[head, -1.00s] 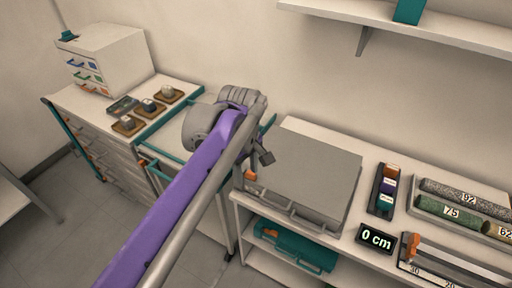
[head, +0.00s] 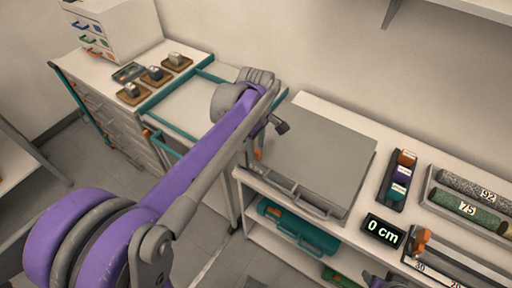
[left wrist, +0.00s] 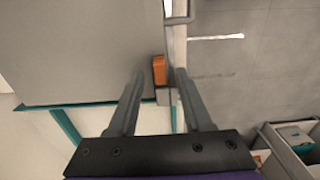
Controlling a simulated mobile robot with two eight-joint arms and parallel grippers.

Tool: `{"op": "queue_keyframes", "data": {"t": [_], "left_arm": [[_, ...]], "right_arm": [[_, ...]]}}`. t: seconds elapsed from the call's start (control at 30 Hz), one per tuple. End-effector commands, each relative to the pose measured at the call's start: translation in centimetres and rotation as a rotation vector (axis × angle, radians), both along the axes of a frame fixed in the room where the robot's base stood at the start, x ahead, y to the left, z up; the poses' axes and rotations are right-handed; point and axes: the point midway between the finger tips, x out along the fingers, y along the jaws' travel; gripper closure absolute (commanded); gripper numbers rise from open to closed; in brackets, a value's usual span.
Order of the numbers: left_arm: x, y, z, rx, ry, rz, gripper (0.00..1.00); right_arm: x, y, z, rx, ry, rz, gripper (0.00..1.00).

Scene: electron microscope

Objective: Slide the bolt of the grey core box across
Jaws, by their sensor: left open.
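The grey core box (head: 325,150) lies flat and closed on the worktop, with a long handle rail along its front. Its orange bolt (head: 257,154) sits at the box's left front corner. In the left wrist view, the bolt (left wrist: 159,70) shows between my fingertips at the edge of the grey lid (left wrist: 85,50). My left gripper (left wrist: 161,75) is open, one finger on each side of the bolt. I cannot tell whether they touch it. In the head view, my left wrist hides part of the box's left corner.
Core samples (head: 470,200) lie in a tray further right. A teal case (head: 298,227) is on the shelf below. Drawers and small samples stand at left.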

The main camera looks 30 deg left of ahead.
Motion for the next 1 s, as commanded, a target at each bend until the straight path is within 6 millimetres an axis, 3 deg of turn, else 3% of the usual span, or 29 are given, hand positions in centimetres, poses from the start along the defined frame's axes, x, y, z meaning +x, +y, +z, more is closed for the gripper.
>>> {"op": "queue_keyframes", "data": {"t": [0.37,0.67,1.0], "left_arm": [[-0.01,-0.01,-0.78,0.0,0.0,0.0,0.5],[-0.01,0.0,-0.77,0.0,0.0,0.0,1.0],[-0.01,0.0,-0.76,0.0,0.0,0.0,1.0]], "right_arm": [[-0.01,0.0,-0.07,0.0,0.0,0.0,0.5],[-0.01,0.0,-0.07,0.0,0.0,0.0,0.5],[-0.01,0.0,-0.07,0.0,0.0,0.0,0.5]]}}
